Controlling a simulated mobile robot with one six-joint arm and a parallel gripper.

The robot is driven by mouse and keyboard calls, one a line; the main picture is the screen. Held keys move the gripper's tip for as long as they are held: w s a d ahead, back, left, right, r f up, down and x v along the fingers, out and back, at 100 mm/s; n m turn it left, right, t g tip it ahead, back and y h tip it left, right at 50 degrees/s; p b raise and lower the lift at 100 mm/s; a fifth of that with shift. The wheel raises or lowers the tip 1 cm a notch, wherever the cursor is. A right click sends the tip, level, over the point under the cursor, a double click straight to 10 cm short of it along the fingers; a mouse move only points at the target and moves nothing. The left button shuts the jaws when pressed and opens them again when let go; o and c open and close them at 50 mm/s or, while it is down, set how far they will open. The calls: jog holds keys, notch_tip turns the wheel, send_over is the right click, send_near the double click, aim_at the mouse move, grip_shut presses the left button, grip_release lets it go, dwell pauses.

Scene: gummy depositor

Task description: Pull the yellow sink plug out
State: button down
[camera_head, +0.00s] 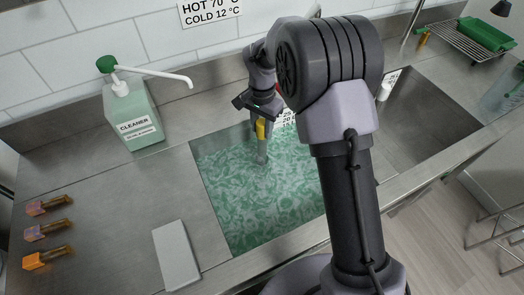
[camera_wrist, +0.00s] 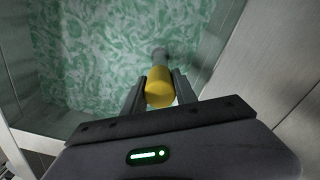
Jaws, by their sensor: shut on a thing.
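The yellow sink plug (camera_head: 261,130) has a yellow top and a grey lower stem that reaches down toward the green, marbled liquid (camera_head: 235,195) in the left basin. My gripper (camera_head: 258,120) is over the basin, shut on the yellow part. In the wrist view the yellow plug (camera_wrist: 159,88) sits between the two fingers of my gripper (camera_wrist: 160,90), with its grey stem pointing away into the basin. Whether the stem's lower end is in the drain is hidden by the cloudy liquid.
A green cleaner bottle (camera_head: 130,112) with a pump stands at the back left. Several small brown-handled tools (camera_head: 48,230) lie at the far left. A pale flat slab (camera_head: 176,254) lies on the front counter. An empty-looking second basin (camera_head: 420,125) is at the right, beyond my arm.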

aim_at(262, 122)
notch_tip(262, 122, up, 5)
jog(key=p, duration=0.4)
jog(key=shift+r, duration=0.2)
jog(key=shift+f, duration=0.2)
jog(key=c, duration=1.6)
grip_release()
grip_shut()
